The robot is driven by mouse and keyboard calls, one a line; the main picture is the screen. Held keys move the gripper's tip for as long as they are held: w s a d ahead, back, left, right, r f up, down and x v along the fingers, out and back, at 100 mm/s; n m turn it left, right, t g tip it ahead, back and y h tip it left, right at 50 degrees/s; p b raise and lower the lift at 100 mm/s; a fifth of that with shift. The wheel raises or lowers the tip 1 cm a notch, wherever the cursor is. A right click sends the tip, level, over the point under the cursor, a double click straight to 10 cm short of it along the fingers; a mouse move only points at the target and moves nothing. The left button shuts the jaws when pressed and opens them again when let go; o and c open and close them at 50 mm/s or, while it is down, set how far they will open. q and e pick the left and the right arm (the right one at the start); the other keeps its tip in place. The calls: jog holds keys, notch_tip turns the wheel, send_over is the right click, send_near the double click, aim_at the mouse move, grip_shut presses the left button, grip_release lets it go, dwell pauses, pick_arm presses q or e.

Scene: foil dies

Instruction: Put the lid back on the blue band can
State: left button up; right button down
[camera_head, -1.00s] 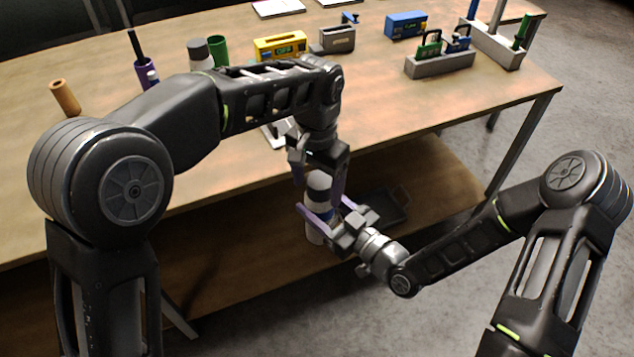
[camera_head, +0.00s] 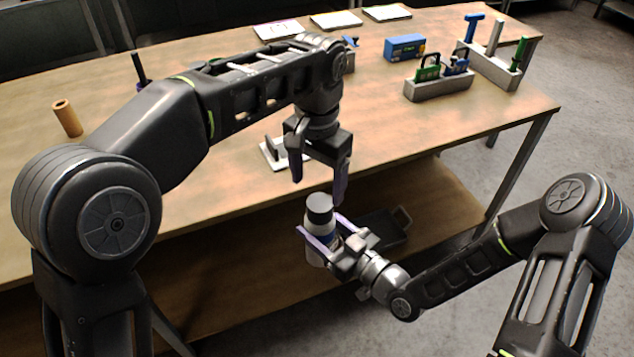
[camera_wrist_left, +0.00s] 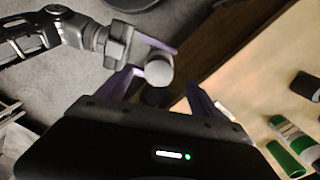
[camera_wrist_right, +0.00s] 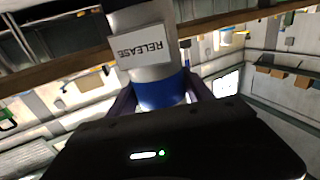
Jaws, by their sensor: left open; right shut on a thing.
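The blue band can (camera_head: 317,246) is upright, held in front of the table edge. My right gripper (camera_head: 322,228) is shut on it from the side. The right wrist view shows its blue band (camera_wrist_right: 161,93) and a white label reading RELEASE. Whether the lid is fully seated is too small to tell.
The wooden table (camera_head: 440,125) has a lower shelf with a black tray (camera_head: 381,234). On top are a tan cylinder (camera_head: 66,119), a white stand (camera_head: 272,153), a grey caddy (camera_head: 438,88), a blue device (camera_head: 404,47) and a tool rack (camera_head: 490,66). The table's right front is clear.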

pick_arm(q)
jog(key=s+a+f+n+g, duration=0.1)
jog(key=s+a+f, duration=0.15)
jog(key=f, duration=0.55)
jog(key=s+a+f+g, duration=0.15)
jog(key=a+f, duration=0.25)
jog(key=f, duration=0.4)
jog(key=s+a+f+n+g, duration=0.1)
jog(key=s+a+f, duration=0.2)
jog(key=f, duration=0.5)
jog(key=s+a+f+n+t+h, duration=0.1)
jog(key=s+f+n+t+h, duration=0.3)
jog(key=s+f+n, duration=0.4)
jog(key=s+f, duration=0.6)
jog(key=f, duration=0.1)
jog(key=shift+s+a+f, duration=0.15)
jog(key=shift+s+a, duration=0.15)
jog(key=shift+s, duration=0.05)
